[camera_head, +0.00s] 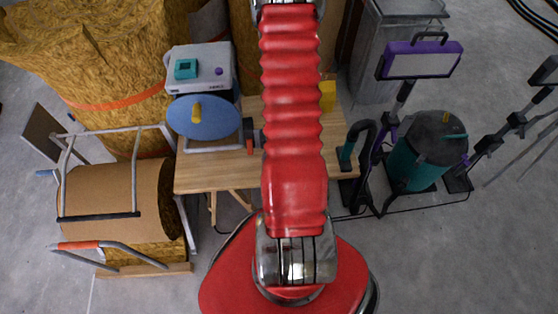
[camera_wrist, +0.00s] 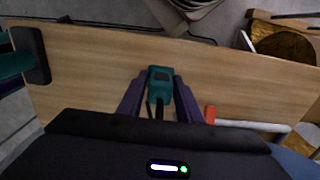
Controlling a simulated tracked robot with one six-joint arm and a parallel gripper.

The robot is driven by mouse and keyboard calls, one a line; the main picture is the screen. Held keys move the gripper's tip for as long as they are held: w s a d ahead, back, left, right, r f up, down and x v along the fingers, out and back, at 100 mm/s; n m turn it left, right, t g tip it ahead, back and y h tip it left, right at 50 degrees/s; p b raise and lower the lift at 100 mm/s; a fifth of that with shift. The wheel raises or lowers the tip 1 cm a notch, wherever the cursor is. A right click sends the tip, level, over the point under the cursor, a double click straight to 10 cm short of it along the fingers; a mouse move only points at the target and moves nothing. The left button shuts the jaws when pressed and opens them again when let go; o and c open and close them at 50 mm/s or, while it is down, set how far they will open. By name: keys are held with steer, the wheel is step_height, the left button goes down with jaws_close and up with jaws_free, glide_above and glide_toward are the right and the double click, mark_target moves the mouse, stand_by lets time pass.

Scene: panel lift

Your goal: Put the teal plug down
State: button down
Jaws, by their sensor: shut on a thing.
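The teal plug (camera_wrist: 160,76) shows in the wrist view, a small teal block with a dark face. It sits between the two purple fingers of my gripper (camera_wrist: 158,92), which is shut on it. The wooden table top (camera_wrist: 90,75) lies behind the plug in this view; I cannot tell whether the plug touches it. In the head view my red arm hides the gripper and the plug. The wooden table (camera_head: 205,177) shows on both sides of the arm there.
A blue disc (camera_head: 200,118) and a light box (camera_head: 200,68) with a teal piece stand at the table's left. A yellow object (camera_head: 327,96) is at its back right. A dark upright tool (camera_head: 356,150) stands at the right edge. Bare wood shows at the front left.

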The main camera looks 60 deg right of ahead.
steer(key=shift+f, duration=1)
steer(key=c, duration=1.3)
jaws_free()
steer(key=shift+o, duration=0.2)
steer(key=shift+r, duration=0.1)
steer(key=shift+r, duration=5.95)
